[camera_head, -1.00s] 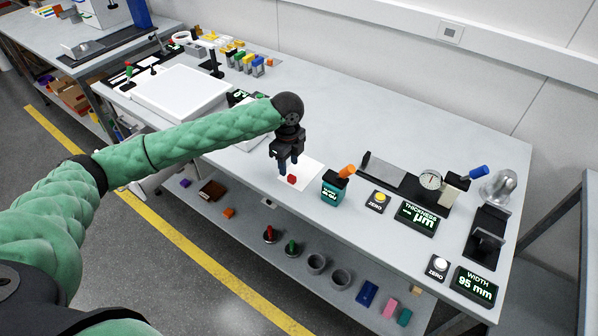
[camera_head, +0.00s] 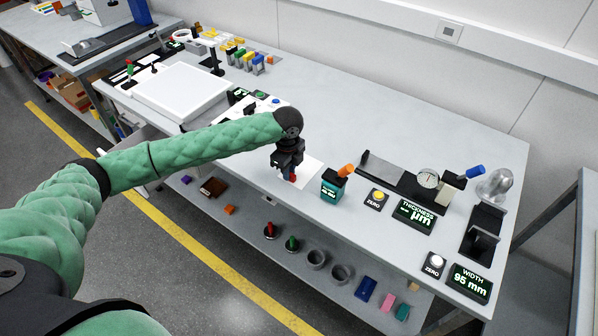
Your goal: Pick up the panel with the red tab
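The white panel (camera_head: 311,172) lies flat on the table near its front edge, partly hidden behind my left gripper. Its small red tab (camera_head: 293,178) shows at the gripper's fingertips. My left gripper (camera_head: 289,174) points down at the tab, with its fingers at or around it. The fingers and tab overlap in this view, so I cannot tell whether they are closed on it. My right gripper is out of view.
A teal device with an orange top (camera_head: 333,187) stands close right of the panel. Further right are the yellow zero button (camera_head: 376,198), the thickness display (camera_head: 414,214) and the width display (camera_head: 469,283). A white plate (camera_head: 182,92) lies left. The table behind the gripper is clear.

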